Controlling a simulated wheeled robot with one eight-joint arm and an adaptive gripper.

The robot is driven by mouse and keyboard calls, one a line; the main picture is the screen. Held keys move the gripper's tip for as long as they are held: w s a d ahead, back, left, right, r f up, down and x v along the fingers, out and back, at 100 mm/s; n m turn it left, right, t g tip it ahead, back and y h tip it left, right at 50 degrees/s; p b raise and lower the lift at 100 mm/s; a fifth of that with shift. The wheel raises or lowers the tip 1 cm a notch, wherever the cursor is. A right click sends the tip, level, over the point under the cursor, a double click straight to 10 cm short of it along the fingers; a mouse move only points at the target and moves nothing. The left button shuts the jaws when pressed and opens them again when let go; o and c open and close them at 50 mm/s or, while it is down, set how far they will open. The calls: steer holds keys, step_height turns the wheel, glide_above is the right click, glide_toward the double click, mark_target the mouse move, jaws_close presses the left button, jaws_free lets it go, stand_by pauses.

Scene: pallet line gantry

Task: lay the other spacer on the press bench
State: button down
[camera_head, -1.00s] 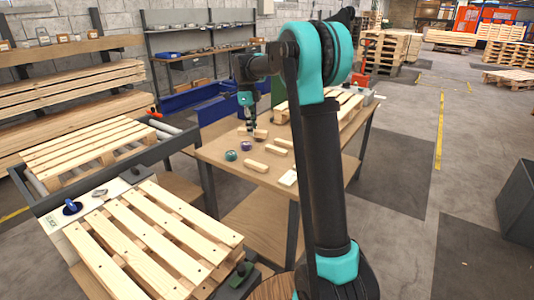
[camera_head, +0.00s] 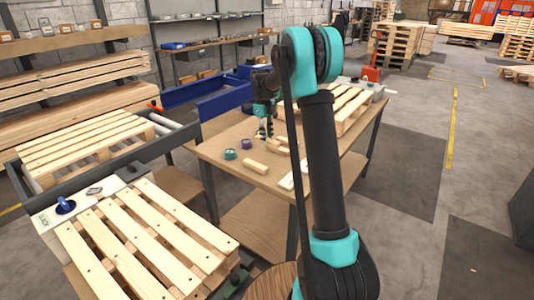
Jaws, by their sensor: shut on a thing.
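The wooden press bench (camera_head: 219,150) stands in the middle of the view. My gripper (camera_head: 264,136) is low over its far part, partly cut off by my own arm. It is shut on a spacer, a small pale wooden piece that I can barely make out between the fingers. I cannot tell whether that piece touches the bench top. One pale wooden block (camera_head: 254,167) lies nearer on the bench, and another (camera_head: 278,150) lies close to the right of my gripper.
A teal roll (camera_head: 230,154) and a purple roll (camera_head: 246,144) lie left of my gripper. A pale flat piece (camera_head: 287,182) lies near the bench's front edge. A pallet (camera_head: 350,108) covers the bench's right end. Another pallet (camera_head: 150,240) is at the front left.

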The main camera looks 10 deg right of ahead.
steer(key=shift+f, duration=4)
steer(key=shift+f, duration=0.1)
steer(key=c, duration=1.3)
jaws_free()
steer(key=shift+o, duration=0.2)
